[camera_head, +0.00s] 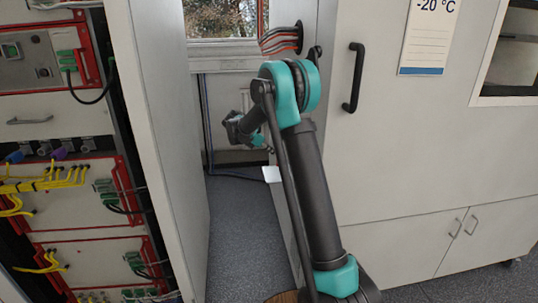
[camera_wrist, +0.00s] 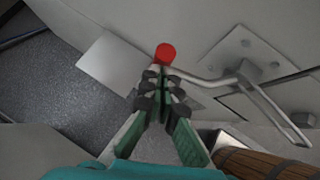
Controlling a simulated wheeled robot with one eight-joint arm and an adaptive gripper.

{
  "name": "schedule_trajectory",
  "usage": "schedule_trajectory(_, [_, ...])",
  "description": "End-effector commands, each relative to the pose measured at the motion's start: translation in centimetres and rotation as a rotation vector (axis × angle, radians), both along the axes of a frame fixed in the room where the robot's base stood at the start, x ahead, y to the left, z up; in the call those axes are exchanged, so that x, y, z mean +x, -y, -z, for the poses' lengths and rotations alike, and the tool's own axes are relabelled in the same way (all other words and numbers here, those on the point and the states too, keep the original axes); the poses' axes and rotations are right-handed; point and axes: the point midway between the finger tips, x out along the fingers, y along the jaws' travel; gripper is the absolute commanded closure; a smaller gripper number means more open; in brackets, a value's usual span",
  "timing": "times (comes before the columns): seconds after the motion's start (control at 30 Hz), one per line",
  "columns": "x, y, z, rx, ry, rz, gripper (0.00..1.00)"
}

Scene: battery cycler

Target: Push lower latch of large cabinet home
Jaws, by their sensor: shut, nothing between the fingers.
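The large cabinet (camera_head: 400,150) is the pale one on the right in the head view, with a black handle and a -20 °C sign. In the wrist view, a bent metal latch lever (camera_wrist: 205,80) with a red knob (camera_wrist: 165,54) runs along the cabinet side from a bolted plate (camera_wrist: 240,48). My gripper (camera_wrist: 161,72) is shut and empty, its fingertips right beside the red knob. I cannot tell whether they touch it. In the head view my arm reaches into the gap beside the cabinet; the latch is not visible there, and the fingertips are not clear.
An open pale door (camera_head: 165,150) stands left of my arm, beside a rack with yellow cables (camera_head: 45,180). A white plate (camera_head: 271,174) juts from the large cabinet's side; it also shows in the wrist view (camera_wrist: 108,62). Grey floor (camera_head: 235,220) is free between door and cabinet.

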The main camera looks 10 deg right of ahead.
Motion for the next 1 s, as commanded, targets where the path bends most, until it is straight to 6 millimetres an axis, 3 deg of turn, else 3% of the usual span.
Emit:
schedule_trajectory(0.17, [1.1, 1.3, 0.0, 0.000, -0.001, 0.112, 1.00])
schedule_trajectory(0.4, [1.8, 2.4, 0.0, 0.000, 0.001, 0.107, 1.00])
schedule_trajectory(1.0, [2.0, 2.8, 0.0, -0.001, 0.000, 0.105, 1.00])
